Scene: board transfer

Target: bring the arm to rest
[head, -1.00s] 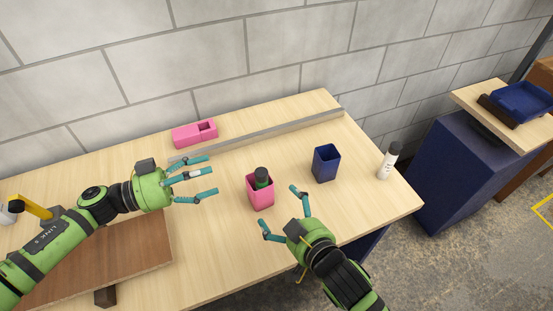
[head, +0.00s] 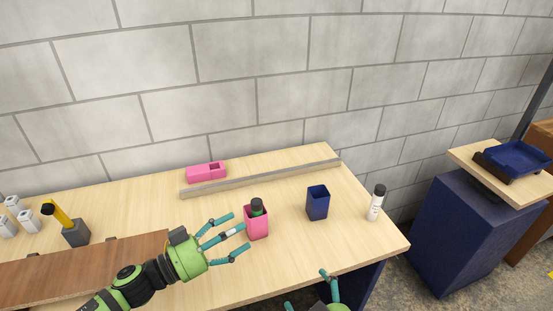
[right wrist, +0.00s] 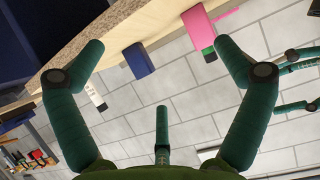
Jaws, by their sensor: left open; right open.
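My left gripper (head: 236,236) is open and empty, with its fingers spread just left of the pink cup (head: 257,225). In this view the fingers lie close to the cup; I cannot tell the exact gap. A dark-capped green bottle (head: 257,206) stands in the pink cup. My right gripper (head: 308,290) shows only partly at the bottom edge of the head view, in front of the table. In the right wrist view it is open (right wrist: 158,46), with nothing between its fingers. The blue cup (right wrist: 138,60) and pink cup (right wrist: 198,30) appear beyond it.
A blue cup (head: 317,204) and a white bottle (head: 376,204) stand on the table's right part. A grey bar (head: 262,178) and a pink block (head: 206,172) lie at the back. A brown board (head: 90,262) lies at left. A blue tray (head: 520,160) sits on a side stand.

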